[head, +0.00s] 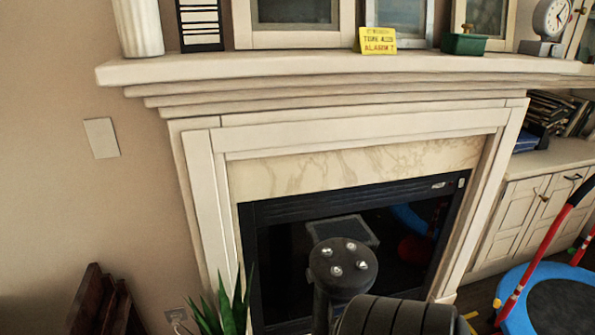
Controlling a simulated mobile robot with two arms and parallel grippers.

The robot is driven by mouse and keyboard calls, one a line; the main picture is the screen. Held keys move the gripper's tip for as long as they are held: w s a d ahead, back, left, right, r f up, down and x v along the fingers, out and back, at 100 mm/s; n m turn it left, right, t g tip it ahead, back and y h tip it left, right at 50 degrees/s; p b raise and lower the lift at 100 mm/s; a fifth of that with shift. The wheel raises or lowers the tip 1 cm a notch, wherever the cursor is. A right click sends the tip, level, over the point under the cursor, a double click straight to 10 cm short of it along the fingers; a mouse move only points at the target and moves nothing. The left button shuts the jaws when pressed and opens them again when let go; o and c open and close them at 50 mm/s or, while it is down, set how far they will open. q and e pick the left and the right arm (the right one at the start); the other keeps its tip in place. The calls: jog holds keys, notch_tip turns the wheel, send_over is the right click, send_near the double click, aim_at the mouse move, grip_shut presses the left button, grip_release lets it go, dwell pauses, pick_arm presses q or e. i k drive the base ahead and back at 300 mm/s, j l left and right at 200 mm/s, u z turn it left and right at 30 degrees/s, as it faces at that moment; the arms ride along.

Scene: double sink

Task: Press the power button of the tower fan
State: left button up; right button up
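I cannot make out a tower fan with certainty in the head view, and no power button shows. A dark upright object with pale horizontal slats (200,24) stands at the left of the mantel, its top cut off by the frame; I cannot tell what it is. Neither of my grippers shows. Dark round parts, one with bolts on its end and one ribbed, rise at the bottom centre; they look like parts of my arm. They cover some of the fireplace's lower front.
A fireplace (222,190) with a cream mantel (300,68) fills the middle. A white vase (138,28), yellow sign (377,40), frames and a clock (552,18) stand on it. A plant (232,308) is low left. A blue trampoline (520,318) stands right, by cabinets (525,210).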

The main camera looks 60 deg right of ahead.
aim_at(336, 270)
jog(key=z, duration=2.3)
